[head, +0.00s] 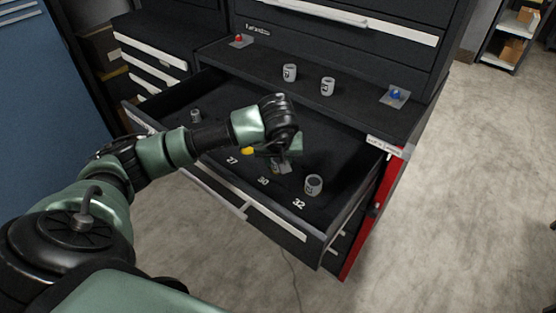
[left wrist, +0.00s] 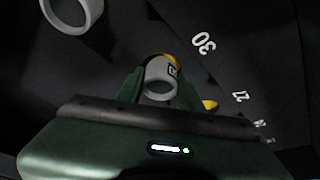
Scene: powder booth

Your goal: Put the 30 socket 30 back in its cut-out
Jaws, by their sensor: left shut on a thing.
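In the left wrist view a grey socket (left wrist: 156,73) with a dark label is between the fingers of my left gripper (left wrist: 160,92), which is shut on it. Its printed number is too small to read. In the head view my left gripper (head: 278,156) is low over the open drawer, near the white mark 30 (head: 263,181), and mostly hides the socket. The 30 mark (left wrist: 203,43) also shows right of the socket in the wrist view. Yellow shows just behind the socket. I cannot tell whether the socket touches the drawer floor. My right gripper is not in view.
A socket (head: 313,185) stands by the mark 32, and a small one (head: 195,116) at the drawer's left. A yellow patch (head: 247,151) lies near the mark 27. Two sockets (head: 290,72) (head: 327,87) stand on the ledge, between a red piece (head: 239,39) and a blue piece (head: 396,95).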

